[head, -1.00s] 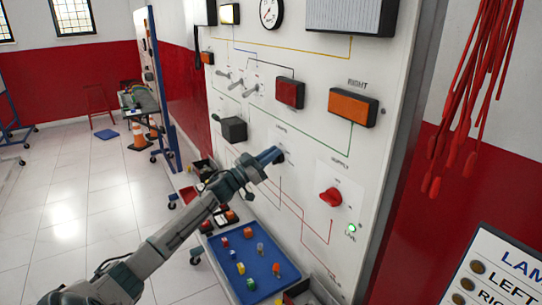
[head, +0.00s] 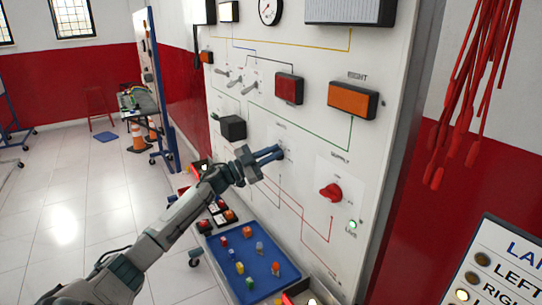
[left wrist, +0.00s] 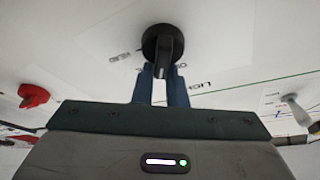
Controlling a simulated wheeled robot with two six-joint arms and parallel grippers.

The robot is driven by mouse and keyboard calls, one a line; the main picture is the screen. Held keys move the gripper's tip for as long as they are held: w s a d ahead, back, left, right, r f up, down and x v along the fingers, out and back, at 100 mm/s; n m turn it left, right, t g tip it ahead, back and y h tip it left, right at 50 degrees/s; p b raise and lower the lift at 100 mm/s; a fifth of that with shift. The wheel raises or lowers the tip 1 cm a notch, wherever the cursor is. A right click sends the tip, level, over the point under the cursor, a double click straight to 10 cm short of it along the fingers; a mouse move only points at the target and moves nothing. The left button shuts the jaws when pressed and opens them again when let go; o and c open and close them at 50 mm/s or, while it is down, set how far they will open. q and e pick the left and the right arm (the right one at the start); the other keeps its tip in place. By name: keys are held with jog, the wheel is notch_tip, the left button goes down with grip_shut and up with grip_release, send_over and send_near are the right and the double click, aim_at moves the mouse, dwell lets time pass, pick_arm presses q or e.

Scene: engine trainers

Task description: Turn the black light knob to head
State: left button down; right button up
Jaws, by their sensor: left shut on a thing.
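The black light knob (left wrist: 158,38) shows in the left wrist view, a round dial with a bar handle on the white panel. My left gripper (left wrist: 163,72) is shut on the knob's handle, one blue finger on each side. The word LIGHT is printed on the panel beside it, partly covered. In the head view my left gripper (head: 280,153) reaches the panel from the left, and its fingers hide most of the knob. My right gripper is not in view.
A red supply knob (head: 331,192) sits to the right on the panel, with a lit green lamp (head: 352,224) below. Red and orange lamps and toggle switches are above. A blue tray (head: 226,273) stands below. A lamp card (head: 508,256) at lower right shows a glowing dot.

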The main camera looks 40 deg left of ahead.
pick_arm(q)
jog(key=m+g, duration=0.1)
jog(key=m, duration=0.1)
jog(key=f+m+g+h+b, duration=0.1)
jog(key=m, duration=0.1)
jog(key=m+g, duration=0.1)
jog(key=m, duration=0.2)
jog(key=shift+s+d+f+b, duration=0.1)
jog(key=shift+d+f+b, duration=0.15)
jog(key=shift+b, duration=0.15)
jog(key=m, duration=0.2)
jog(key=m+g+b, duration=0.1)
jog(key=m, duration=0.1)
jog(key=shift+d+g, duration=0.1)
jog(key=shift+g, duration=0.2)
jog(key=shift+m+g+y, duration=0.3)
jog(key=shift+m, duration=0.9)
jog(key=shift+r, duration=0.25)
